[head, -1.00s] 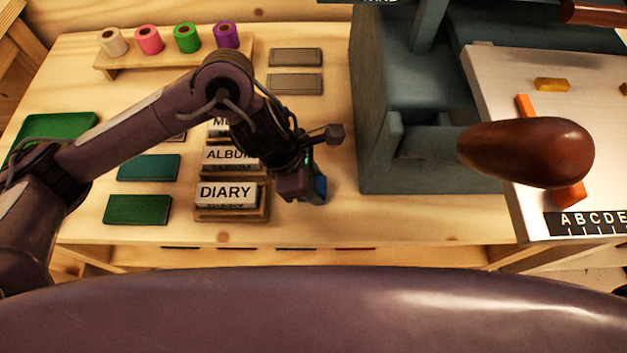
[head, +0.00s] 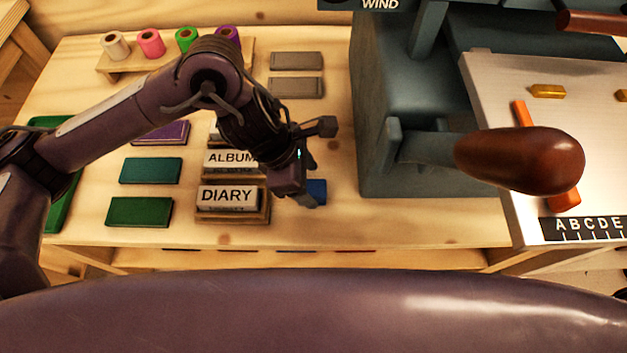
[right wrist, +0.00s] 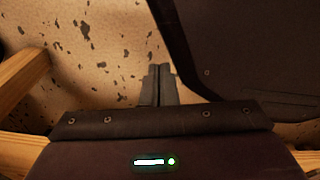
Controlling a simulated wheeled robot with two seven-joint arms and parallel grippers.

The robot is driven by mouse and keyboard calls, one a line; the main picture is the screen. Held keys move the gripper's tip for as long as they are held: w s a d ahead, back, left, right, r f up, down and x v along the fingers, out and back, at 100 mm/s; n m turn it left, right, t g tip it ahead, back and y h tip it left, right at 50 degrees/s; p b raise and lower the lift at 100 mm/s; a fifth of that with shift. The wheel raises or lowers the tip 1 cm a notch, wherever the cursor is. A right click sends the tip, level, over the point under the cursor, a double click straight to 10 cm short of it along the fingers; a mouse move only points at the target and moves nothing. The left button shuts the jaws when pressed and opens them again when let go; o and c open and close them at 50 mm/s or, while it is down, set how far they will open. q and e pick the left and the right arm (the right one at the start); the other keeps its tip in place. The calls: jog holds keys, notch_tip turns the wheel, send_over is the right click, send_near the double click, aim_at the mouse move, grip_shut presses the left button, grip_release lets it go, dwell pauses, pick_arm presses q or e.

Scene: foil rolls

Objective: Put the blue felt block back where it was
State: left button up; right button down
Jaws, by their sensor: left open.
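The blue felt block (head: 318,190) is on the wooden table, just right of the DIARY stamp block (head: 228,197). Its left part is hidden by my left gripper. My left gripper (head: 310,181) is open, with its fingers right beside the blue block; I cannot tell whether they touch it. My right gripper (right wrist: 159,84) shows only in the right wrist view, fingers together and empty, above a speckled floor.
An ALBUM stamp block (head: 231,160) stands behind DIARY. Green (head: 139,212) and teal (head: 150,171) pads lie to the left, two grey pads (head: 297,88) behind. Colored foil rolls (head: 150,43) stand at the back. The grey press (head: 425,180) rises on the right.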

pick_arm(q)
jog(key=p+v, duration=0.1)
jog(key=v, duration=0.8)
pick_arm(e)
jog(key=s, duration=0.3)
jog(key=shift+s+d, duration=0.15)
jog(key=shift+d, duration=0.15)
